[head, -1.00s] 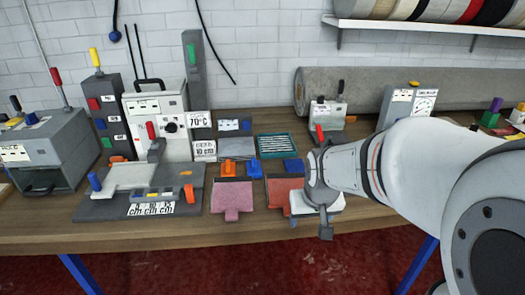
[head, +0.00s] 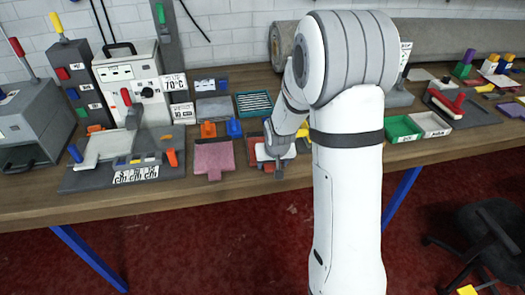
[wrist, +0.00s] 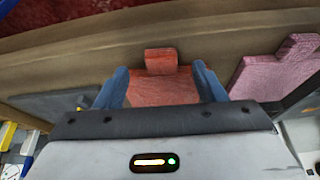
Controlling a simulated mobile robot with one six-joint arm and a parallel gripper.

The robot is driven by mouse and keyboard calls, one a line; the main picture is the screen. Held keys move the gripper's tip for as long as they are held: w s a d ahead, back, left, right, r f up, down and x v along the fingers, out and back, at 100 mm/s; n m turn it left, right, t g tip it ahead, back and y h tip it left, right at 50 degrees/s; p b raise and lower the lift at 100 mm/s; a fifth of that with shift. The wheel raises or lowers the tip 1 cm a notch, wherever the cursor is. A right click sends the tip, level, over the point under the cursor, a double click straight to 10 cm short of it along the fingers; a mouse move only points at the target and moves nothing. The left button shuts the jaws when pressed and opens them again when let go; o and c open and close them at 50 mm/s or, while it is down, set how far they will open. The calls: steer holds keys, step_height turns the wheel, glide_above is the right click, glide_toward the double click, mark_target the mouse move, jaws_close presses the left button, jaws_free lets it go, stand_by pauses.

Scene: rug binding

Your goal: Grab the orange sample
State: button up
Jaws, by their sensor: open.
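The orange sample is a flat red-orange carpet piece with a small tab (wrist: 163,88). It lies on the table near the front edge, and in the head view (head: 253,160) my arm hides much of it. My gripper (wrist: 163,84) is open over the sample, its blue fingers to either side of it in the wrist view. No grip on the sample shows, and the height of the fingers above it is hard to tell. In the head view my gripper (head: 277,168) is seen from behind, with its fingers hidden.
A pink sample (head: 213,158) lies close beside the orange one. Behind are an orange clip (head: 208,129), a blue clip (head: 233,128) and a teal tray (head: 254,103). A grey cutting fixture (head: 90,178) stands left. Green (head: 402,128) and white (head: 431,124) bins sit right.

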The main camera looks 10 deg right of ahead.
mark_target(271, 168)
steer(key=shift+x, duration=1.9)
steer(key=shift+a, duration=0.1)
steer(key=c, duration=1.1)
